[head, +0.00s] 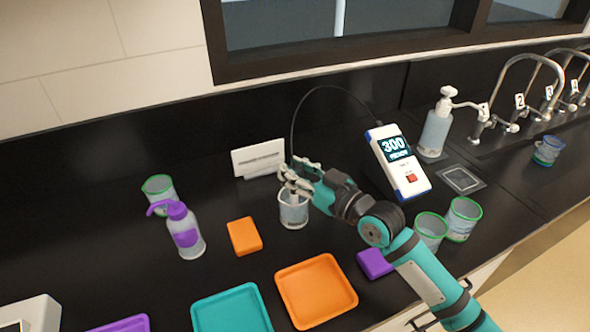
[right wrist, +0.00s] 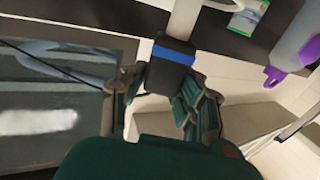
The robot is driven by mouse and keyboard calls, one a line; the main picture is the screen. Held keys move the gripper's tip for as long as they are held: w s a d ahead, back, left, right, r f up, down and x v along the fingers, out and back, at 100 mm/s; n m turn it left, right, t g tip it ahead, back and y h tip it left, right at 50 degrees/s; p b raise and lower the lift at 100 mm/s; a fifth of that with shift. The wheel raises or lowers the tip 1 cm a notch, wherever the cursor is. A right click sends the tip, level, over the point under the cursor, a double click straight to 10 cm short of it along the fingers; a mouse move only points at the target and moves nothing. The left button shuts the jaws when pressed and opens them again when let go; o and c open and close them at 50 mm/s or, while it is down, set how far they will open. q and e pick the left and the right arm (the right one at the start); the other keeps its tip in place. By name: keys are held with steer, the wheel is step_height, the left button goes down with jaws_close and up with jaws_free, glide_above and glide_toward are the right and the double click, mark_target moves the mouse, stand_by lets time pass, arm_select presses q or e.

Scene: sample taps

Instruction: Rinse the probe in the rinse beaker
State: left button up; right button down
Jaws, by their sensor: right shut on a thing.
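My right gripper (head: 297,180) is shut on the probe, right above the mouth of a clear beaker (head: 293,214) in the middle of the counter. In the right wrist view the probe (right wrist: 172,56) shows a dark head with a blue band and a pale shaft between the fingers (right wrist: 165,92). In the head view the fingers hide most of the probe. Its lower end appears to be at or inside the beaker, but how deep I cannot tell. A black cable runs from it to the white and blue meter (head: 398,175), which reads 300. My left gripper is out of view.
A purple-topped wash bottle (head: 185,232) and a green-rimmed beaker (head: 160,190) stand left. An orange block (head: 244,236), teal tray (head: 230,312) and orange tray (head: 316,291) lie in front. Two green-rimmed beakers (head: 431,231) (head: 463,218) stand right of my arm. Numbered taps (head: 520,102) are far right.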

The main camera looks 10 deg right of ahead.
stand_by(0.5)
step_height(320, 180, up, 10)
steer(key=p, duration=0.9)
steer(key=shift+f, duration=0.25)
step_height(320, 180, up, 3)
steer(key=p, duration=0.3)
stand_by(0.5)
steer(key=shift+d, duration=0.1)
